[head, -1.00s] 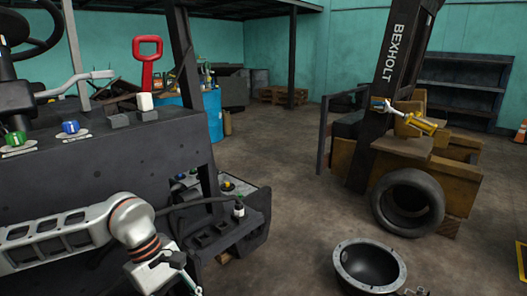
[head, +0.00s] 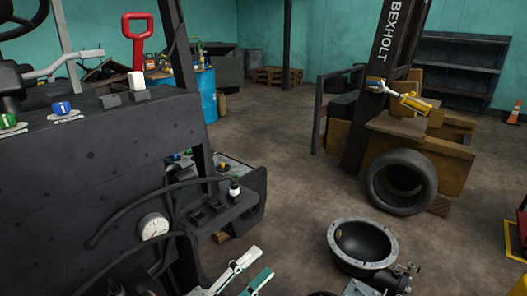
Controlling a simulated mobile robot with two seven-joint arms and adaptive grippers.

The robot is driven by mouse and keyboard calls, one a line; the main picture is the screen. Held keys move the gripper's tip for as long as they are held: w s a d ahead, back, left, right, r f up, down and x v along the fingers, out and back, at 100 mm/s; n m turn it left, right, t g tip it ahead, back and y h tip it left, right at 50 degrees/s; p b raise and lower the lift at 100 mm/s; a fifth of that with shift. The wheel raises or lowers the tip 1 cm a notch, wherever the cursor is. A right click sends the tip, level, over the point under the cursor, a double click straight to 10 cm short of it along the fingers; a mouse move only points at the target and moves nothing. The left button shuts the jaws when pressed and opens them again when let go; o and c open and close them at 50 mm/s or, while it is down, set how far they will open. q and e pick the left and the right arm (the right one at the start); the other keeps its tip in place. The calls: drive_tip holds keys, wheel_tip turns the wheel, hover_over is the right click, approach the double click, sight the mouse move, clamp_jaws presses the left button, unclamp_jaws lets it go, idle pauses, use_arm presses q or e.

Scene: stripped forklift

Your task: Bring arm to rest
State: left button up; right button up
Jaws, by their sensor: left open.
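My left gripper (head: 258,266) is at the bottom edge of the head view, left of centre. Most of my left arm is below the picture. The gripper is in front of the stripped forklift body (head: 85,170) and to the left of a dark metal bowl-shaped part (head: 362,243) on the floor. It appears apart from both. My right gripper is not in view.
A pressure gauge (head: 153,227) and loose black hoses are on the forklift's side. The mast (head: 385,80), a tyre (head: 401,184) and wooden blocks stand at the right. Bare concrete floor (head: 290,130) lies between.

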use_arm(q)
drive_tip(key=a+f+n+t+y, duration=0.2)
drive_tip(key=a+f+n+y, duration=0.5)
drive_tip(key=f+n, duration=0.3)
drive_tip(key=s+a+f+n+g+y, duration=0.2)
drive_tip(key=s+a+f+n, duration=0.3)
drive_tip(key=f, duration=0.5)
drive_tip(key=s+a+f+n+g+y, duration=0.3)
drive_tip(key=s+a+f+n, duration=0.3)
drive_tip(key=s+f, duration=0.2)
wheel_tip(320, 180, down, 2)
drive_tip(key=shift+a+f+y, duration=0.15)
drive_tip(key=shift+a+y, duration=0.05)
drive_tip(key=shift+y, duration=0.6)
